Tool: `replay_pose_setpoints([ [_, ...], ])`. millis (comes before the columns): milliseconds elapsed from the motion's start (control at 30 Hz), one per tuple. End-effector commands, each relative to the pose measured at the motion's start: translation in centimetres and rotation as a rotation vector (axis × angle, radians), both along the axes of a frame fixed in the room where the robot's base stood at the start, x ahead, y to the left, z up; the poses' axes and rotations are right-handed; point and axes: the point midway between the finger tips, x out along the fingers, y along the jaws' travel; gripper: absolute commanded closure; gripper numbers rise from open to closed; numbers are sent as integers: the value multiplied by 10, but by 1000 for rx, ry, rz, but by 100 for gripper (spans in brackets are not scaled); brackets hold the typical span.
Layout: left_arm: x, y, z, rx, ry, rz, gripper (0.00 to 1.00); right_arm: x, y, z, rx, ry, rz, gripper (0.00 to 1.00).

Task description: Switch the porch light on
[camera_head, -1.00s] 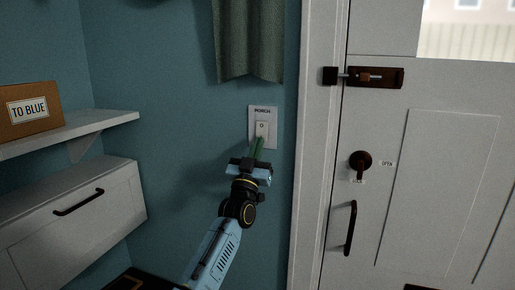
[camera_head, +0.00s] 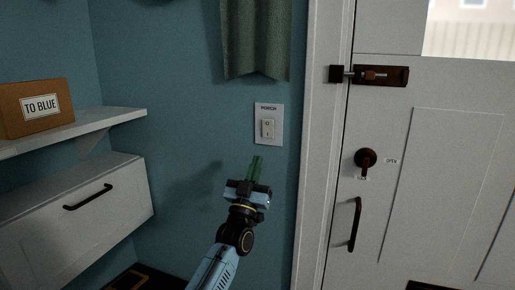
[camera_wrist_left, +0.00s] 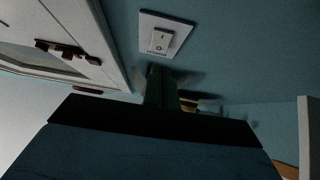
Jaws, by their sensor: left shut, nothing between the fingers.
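The porch light switch (camera_head: 267,128) is a pale rocker on a white wall plate labelled PORCH, on the blue wall left of the door frame. It also shows in the left wrist view (camera_wrist_left: 161,41), near the top middle. My left gripper (camera_head: 257,161) is shut and empty, with its green fingertips below the switch plate and apart from it. In the left wrist view the green fingers (camera_wrist_left: 160,85) point toward the plate with a gap between. The porch light itself is not in view. My right gripper is not in view.
A white door (camera_head: 445,130) with a dark bolt (camera_head: 380,75), knob (camera_head: 365,158) and handle (camera_head: 355,224) stands to the right. A green cloth (camera_head: 255,40) hangs above the switch. A shelf (camera_head: 110,122) with a cardboard box (camera_head: 38,107) and a cabinet (camera_head: 75,225) are at left.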

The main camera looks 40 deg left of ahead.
Motion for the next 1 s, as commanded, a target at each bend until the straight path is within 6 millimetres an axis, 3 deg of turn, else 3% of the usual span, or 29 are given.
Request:
replay_pose_setpoints([
  [100, -15, -4, -22, -2, 2, 0, 100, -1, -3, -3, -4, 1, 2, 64],
  [300, -30, -8, -40, -1, 0, -1, 100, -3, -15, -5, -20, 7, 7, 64],
  [567, -34, -9, -44, -1, -2, 0, 100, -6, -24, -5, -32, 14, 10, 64],
  [1000, -33, -9, -46, -1, 3, -1, 100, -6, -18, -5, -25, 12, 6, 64],
])
